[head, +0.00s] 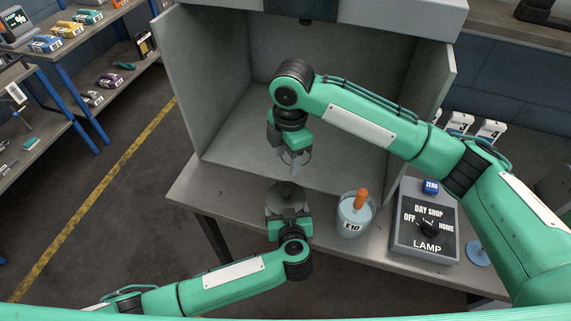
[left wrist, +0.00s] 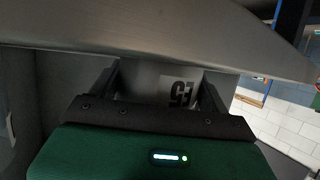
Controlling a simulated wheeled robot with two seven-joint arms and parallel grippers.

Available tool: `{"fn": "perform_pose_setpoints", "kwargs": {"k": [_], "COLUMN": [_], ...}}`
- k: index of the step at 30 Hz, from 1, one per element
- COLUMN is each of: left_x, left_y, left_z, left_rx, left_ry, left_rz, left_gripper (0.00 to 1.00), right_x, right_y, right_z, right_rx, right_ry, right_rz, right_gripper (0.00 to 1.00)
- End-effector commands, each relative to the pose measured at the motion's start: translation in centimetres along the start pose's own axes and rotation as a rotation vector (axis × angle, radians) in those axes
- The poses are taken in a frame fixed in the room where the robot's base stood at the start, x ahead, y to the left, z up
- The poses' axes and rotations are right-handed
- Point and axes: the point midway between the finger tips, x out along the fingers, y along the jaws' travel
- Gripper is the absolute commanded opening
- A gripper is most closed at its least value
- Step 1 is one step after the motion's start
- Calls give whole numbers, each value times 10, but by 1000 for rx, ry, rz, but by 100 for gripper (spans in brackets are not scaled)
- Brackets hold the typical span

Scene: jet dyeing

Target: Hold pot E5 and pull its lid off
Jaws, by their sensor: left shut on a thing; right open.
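Pot E5 (left wrist: 142,82) is a pale grey pot whose label reads upside down in the left wrist view. Its wide grey lid (head: 282,196) shows from above in the head view and hides most of the pot. My left gripper (head: 287,222) is shut on the pot's body, with one finger on each side of the label in the left wrist view (left wrist: 158,95). My right gripper (head: 294,160) is open and points down above the lid. Whether its fingers touch the lid's top cannot be told.
Pot E10 (head: 352,218), with an orange upright handle (head: 361,198), stands close to the right. A lamp switch box (head: 426,240) is farther right on the table. The grey booth (head: 235,125) has walls behind and at both sides. The table (head: 205,190) is bare left of pot E5.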

Motion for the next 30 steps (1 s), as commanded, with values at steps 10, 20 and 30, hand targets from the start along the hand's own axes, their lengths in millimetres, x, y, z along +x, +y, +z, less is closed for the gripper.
{"fn": "perform_pose_setpoints", "kwargs": {"k": [10,20,30], "left_x": [0,0,0], "left_y": [0,0,0], "left_z": [0,0,0], "left_rx": [0,0,0], "left_ry": [-1,-1,-1], "left_rz": [0,0,0], "left_gripper": [38,38,38], "right_x": [9,33,97], "right_y": [-3,-4,-3], "right_z": [-6,-5,-2], "right_rx": [331,386,384], "right_ry": [-48,-54,-53], "right_rz": [27,29,28], "right_gripper": [51,51,51]}}
